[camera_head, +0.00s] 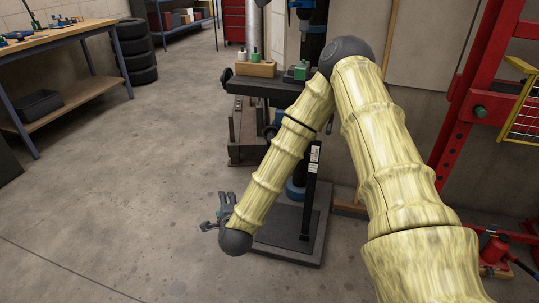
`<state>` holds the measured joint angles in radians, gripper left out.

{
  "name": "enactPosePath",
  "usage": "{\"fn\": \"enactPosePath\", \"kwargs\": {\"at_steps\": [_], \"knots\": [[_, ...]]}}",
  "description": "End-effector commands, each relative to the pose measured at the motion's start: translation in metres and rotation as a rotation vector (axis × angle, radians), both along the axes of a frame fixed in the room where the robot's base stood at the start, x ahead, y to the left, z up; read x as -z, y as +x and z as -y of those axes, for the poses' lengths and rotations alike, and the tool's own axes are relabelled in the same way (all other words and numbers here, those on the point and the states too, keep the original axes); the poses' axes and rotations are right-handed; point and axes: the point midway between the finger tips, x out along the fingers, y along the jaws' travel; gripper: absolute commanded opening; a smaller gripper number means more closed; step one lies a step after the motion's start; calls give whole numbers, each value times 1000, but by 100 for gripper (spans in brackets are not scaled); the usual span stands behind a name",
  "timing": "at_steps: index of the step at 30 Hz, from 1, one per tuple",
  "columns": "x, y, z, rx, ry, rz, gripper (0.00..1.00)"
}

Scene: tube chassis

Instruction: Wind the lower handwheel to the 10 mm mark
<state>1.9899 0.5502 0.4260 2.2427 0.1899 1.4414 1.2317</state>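A dark machine on a floor plate (322,235) stands behind my arm, with a black table (262,88) across it. A small dark round part (227,75) shows at the table's left end, and another dark round part (270,131) sits below the table. I cannot tell whether either is the lower handwheel. The 10 mm mark is not readable. My gripper (219,204) is low, left of the machine's base, above bare floor and apart from the machine. It touches nothing that I can see; its finger opening is too small to judge. My arm hides much of the column.
A black upright post (310,195) with a white label stands on the plate. A wooden block with bottles (256,69) sits on the table. A red frame (462,110) stands at right, a workbench (60,38) and stacked tyres (137,55) at left. The floor at left is clear.

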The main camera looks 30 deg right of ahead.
Motion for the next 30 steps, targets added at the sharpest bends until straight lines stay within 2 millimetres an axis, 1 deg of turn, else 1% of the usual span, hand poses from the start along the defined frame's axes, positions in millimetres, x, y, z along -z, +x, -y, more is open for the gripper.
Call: {"fn": "enactPosePath", "kwargs": {"at_steps": [1, 3, 6, 8, 9, 12, 15, 18, 21, 25, 30], "knots": [[4, 13, 12, 71, 58, 67, 50], [-8, 26, 28, 164, 141, 160, 50], [-25, 42, 53, 292, 258, 298, 50], [-35, 49, 69, 366, 331, 383, 50], [-41, 52, 80, 414, 378, 440, 50], [-58, 58, 107, 523, 491, 583, 50], [-73, 58, 131, 614, 587, 710, 50], [-85, 57, 150, 679, 659, 809, 50], [-93, 55, 162, 720, 706, 875, 50], [-99, 54, 171, 743, 734, 916, 50], [-100, 63, 182, 746, 737, 922, 50]]}}
